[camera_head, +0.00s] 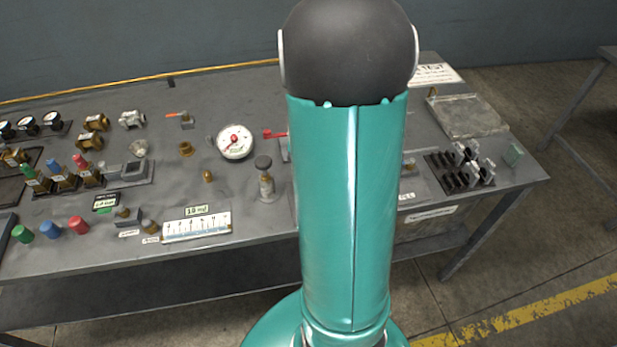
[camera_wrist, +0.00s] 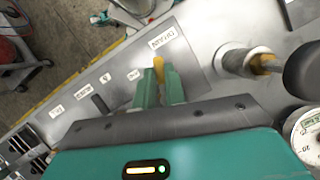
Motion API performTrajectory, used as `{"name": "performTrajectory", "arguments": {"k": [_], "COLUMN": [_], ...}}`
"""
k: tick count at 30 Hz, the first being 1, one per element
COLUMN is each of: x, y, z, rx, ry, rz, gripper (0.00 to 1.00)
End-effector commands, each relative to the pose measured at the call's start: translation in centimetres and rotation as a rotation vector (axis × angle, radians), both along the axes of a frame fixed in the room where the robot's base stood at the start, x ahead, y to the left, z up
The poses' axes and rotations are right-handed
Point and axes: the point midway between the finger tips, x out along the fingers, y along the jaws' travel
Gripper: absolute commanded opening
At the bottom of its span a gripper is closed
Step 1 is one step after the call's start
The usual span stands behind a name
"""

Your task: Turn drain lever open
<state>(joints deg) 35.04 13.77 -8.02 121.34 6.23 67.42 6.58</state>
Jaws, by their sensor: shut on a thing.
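The drain lever (camera_wrist: 158,66) shows as a yellow handle in the wrist view, beside a white label reading DRAIN (camera_wrist: 168,37). My gripper (camera_wrist: 160,82) has its two teal fingers shut on the lever, with its yellow tip standing out beyond them. The lever's base and pivot are hidden by the fingers and the gripper body. In the head view my arm covers the lever and the gripper.
A metal cylinder fitting (camera_wrist: 245,62) stands right of my gripper, near a white dial gauge (camera_wrist: 306,138). The grey bench (camera_head: 110,262) holds a red-handled lever (camera_head: 273,134), a white scale (camera_head: 197,226) and switches (camera_head: 462,166). Floor lies beyond the bench edge.

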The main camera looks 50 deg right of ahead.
Motion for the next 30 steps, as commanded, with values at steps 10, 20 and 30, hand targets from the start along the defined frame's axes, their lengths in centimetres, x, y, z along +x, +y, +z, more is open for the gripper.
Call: {"name": "performTrajectory", "arguments": {"k": [10, 20, 30], "x": [-0.45, -0.6, -0.62], "y": [-0.55, -0.75, -0.79], "z": [0.1, 0.1, 0.1], "rx": [-0.002, -0.002, -0.002], "ry": [-0.002, -0.002, -0.002], "rz": [0.245, 0.34, 0.347], "gripper": [0.0, 0.0, 0.0]}}
